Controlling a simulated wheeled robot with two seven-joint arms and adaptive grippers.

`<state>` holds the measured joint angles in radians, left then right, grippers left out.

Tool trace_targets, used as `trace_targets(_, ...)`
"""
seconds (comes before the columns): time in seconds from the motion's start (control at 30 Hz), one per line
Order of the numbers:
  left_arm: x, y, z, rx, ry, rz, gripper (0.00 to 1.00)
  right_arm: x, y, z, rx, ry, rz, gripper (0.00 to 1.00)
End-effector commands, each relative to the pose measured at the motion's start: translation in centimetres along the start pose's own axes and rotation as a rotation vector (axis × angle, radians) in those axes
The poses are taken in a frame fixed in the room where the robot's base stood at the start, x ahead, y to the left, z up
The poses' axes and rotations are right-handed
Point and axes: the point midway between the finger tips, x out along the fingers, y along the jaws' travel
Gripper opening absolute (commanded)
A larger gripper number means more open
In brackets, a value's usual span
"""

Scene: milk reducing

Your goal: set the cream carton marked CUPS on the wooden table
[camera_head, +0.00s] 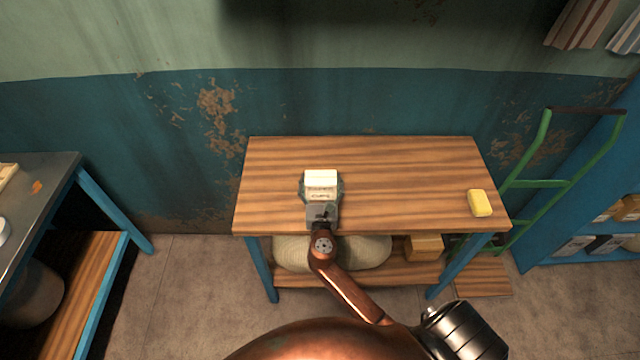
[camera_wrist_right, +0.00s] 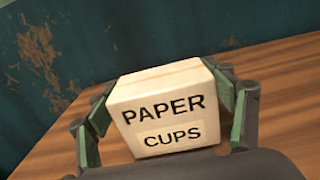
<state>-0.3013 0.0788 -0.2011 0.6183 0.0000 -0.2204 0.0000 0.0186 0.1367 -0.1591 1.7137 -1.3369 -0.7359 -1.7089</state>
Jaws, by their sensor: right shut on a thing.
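The cream carton (camera_head: 321,180) marked CUPS is at the left part of the wooden table (camera_head: 410,170), over its top. In the right wrist view the carton (camera_wrist_right: 160,108) fills the middle, its face reading PAPER CUPS. My left gripper is not in view.
A yellow block (camera_head: 480,203) lies near the table's right edge. A green hand truck (camera_head: 545,165) stands at the right, by blue shelves (camera_head: 585,215). A dark-topped bench (camera_head: 45,190) is at the left. Much of the tabletop is clear. A pale sack (camera_head: 365,252) lies on the lower shelf.

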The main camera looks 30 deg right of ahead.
Motion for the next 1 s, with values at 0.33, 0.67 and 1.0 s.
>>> trace_targets(0.33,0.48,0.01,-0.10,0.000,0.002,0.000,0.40,0.01,-0.02,-1.09,0.000,-0.003,0.000,0.40)
trace_targets(0.67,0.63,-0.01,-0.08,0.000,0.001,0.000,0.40,0.00,-0.06,-1.48,0.000,-0.001,0.000,0.86)
trace_targets(1.0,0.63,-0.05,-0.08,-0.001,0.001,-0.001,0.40,0.00,-0.06,-1.46,0.000,-0.001,0.000,0.93)
